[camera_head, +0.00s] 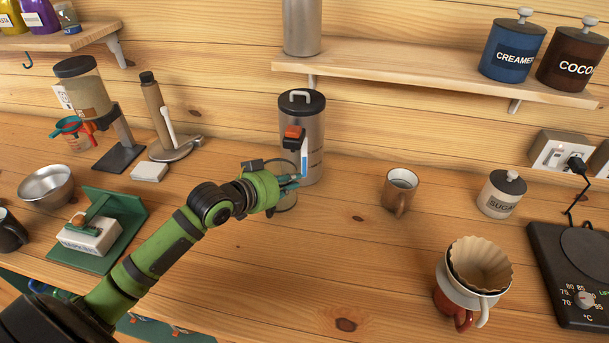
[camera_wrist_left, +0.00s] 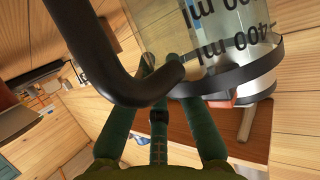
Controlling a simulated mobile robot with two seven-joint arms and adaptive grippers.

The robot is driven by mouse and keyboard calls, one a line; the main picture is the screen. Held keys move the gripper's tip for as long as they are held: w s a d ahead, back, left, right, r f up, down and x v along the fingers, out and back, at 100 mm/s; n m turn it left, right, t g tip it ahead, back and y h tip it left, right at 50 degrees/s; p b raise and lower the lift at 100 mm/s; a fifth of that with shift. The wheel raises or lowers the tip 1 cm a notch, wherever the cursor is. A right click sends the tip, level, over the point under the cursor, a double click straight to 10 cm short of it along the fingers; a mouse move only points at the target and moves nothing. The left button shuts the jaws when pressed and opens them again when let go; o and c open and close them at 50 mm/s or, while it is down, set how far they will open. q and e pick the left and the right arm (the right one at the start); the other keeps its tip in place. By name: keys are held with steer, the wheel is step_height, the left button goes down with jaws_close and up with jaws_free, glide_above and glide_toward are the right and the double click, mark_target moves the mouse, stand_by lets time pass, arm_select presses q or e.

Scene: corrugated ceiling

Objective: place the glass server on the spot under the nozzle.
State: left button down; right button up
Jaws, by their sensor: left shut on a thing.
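My left gripper (camera_head: 284,184), green, is shut on the glass server, beside the front of a metal canister (camera_head: 315,135). The canister has a black lid, a pale handle and an orange-topped tap (camera_head: 294,133) on its front. In the left wrist view, the clear server (camera_wrist_left: 232,45) with ml marks and a black band fills the upper right. Its black handle (camera_wrist_left: 120,85) curves between my green fingers (camera_wrist_left: 160,65). I cannot tell whether the server touches the table.
A brown mug (camera_head: 399,190), a sugar jar (camera_head: 500,196) and a dripper with a paper filter (camera_head: 478,268) stand to the right. A black scale or heater (camera_head: 572,285) is at the far right. A shelf (camera_head: 430,75) runs above. The table's middle front is clear.

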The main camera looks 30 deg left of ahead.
arm_select(q)
steer(key=p+x, duration=0.1)
steer(key=x, duration=0.2)
steer(key=f+p+x, duration=0.1)
steer(key=x, duration=0.2)
steer(key=shift+s, duration=0.1)
steer(key=c, duration=1.2)
jaws_free()
steer(key=shift+f, duration=0.1)
steer(key=shift+c, duration=0.2)
steer(key=shift+s, duration=0.1)
steer(key=b+v, duration=0.1)
steer(key=v, duration=1.1)
steer(key=shift+b, duration=0.3)
